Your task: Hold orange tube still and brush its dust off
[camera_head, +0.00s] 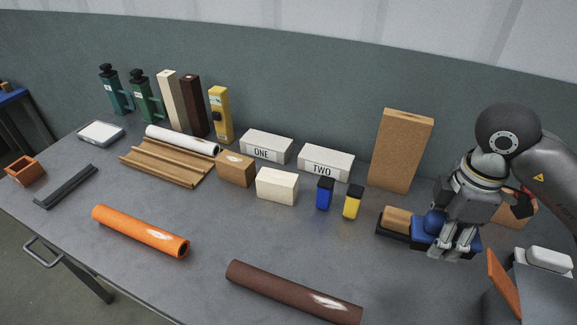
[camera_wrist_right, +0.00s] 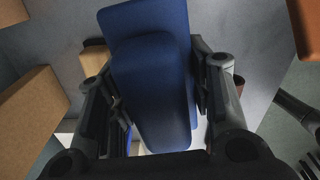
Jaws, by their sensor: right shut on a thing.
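The orange tube (camera_head: 138,230) lies on the grey table at the front left, with a pale dusty patch near its right end. My right gripper (camera_head: 447,245) is at the right side of the table, pointing down, shut on a blue tool that looks like the brush (camera_head: 425,240). In the right wrist view the blue brush (camera_wrist_right: 152,90) sits between the two fingers; its bristles are hidden. The brush is at a dark tray (camera_head: 390,231); I cannot tell whether it touches it. My left gripper is not in view.
A brown tube (camera_head: 292,293) with a pale patch lies at the front middle. Boxes marked ONE (camera_head: 266,147) and TWO (camera_head: 326,162), and blue (camera_head: 325,193) and yellow (camera_head: 353,202) blocks, stand behind. A tall cork-coloured block (camera_head: 400,150) stands near my right arm. The table between both tubes is clear.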

